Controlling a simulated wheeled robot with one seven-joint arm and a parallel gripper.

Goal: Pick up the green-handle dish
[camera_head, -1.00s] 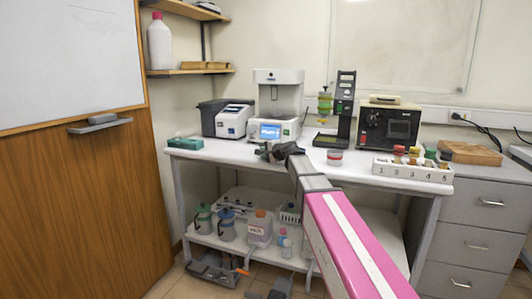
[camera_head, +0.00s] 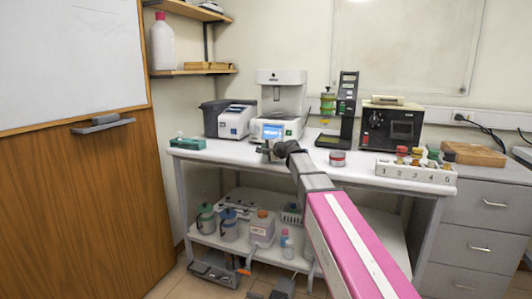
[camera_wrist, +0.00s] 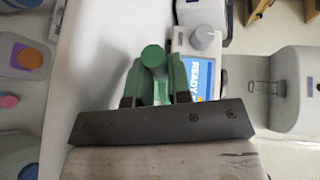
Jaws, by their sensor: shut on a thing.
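In the wrist view, a round green handle end (camera_wrist: 153,57) sits between the two fingers of my gripper (camera_wrist: 155,78), which is shut on it. I take it to be the handle of the green-handle dish. The dish part below the handle is hidden. The fingers look dark at the base and green towards the tips. The dish itself is not clear in that view.
The machine with the blue screen (camera_head: 272,131) stands just behind my gripper. A small red-banded pot (camera_head: 337,158) and a numbered rack (camera_head: 415,173) stand to the right on the bench (camera_head: 350,177). A lower shelf holds jugs and bottles.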

